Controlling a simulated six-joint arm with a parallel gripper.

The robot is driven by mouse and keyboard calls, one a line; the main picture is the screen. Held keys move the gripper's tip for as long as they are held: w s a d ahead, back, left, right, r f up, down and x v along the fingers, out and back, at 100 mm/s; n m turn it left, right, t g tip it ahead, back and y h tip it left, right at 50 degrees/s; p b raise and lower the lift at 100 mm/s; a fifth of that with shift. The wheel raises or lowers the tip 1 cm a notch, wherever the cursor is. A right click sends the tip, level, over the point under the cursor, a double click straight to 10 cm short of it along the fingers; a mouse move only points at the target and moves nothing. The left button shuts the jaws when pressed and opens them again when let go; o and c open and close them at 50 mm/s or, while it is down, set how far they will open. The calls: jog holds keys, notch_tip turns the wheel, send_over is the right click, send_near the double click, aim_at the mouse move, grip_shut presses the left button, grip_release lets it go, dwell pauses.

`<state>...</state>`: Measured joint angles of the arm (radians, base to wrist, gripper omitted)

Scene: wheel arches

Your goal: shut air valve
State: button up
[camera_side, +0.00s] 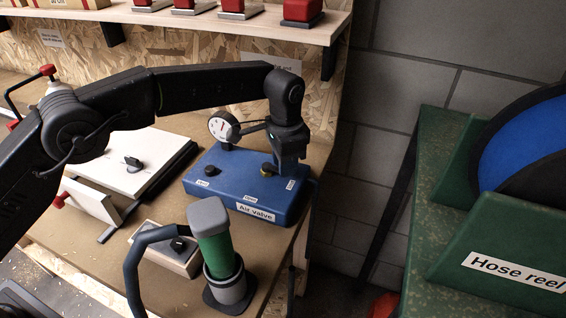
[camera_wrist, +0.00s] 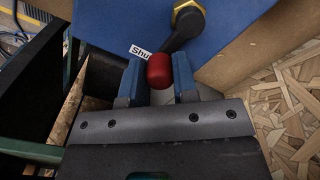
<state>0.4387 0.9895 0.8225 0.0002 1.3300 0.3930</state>
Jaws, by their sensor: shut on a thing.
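The blue air valve box (camera_side: 240,188) stands on the bench in the side view, with an "Air valve" label on its front. Its brass fitting (camera_wrist: 187,17) and black lever (camera_wrist: 185,38) show in the wrist view. The lever ends in a red knob (camera_wrist: 158,70), which sits between the fingers of my gripper (camera_wrist: 157,82). My gripper (camera_side: 288,168) is at the right end of the box in the side view and is shut on the lever's red end. A partly covered label starting "Shu" (camera_wrist: 140,52) is beside the knob.
A round gauge (camera_side: 223,127) and a black knob (camera_side: 212,171) are on the box's left part. A green cylinder with a grey cap (camera_side: 214,240) stands in front. A green hose reel stand (camera_side: 500,225) is at right. A shelf (camera_side: 200,22) runs above the bench.

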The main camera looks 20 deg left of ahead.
jog(key=shift+w+n, duration=0.15)
jog(key=shift+n, duration=0.25)
jog(key=o, duration=0.9)
jog(key=shift+o, duration=0.2)
jog(key=shift+r, duration=0.5)
jog(key=r, duration=0.3)
jog(key=shift+a+r, duration=0.35)
jog(key=a+r, duration=0.6)
jog(key=a, duration=0.5)
jog(key=shift+r, duration=0.2)
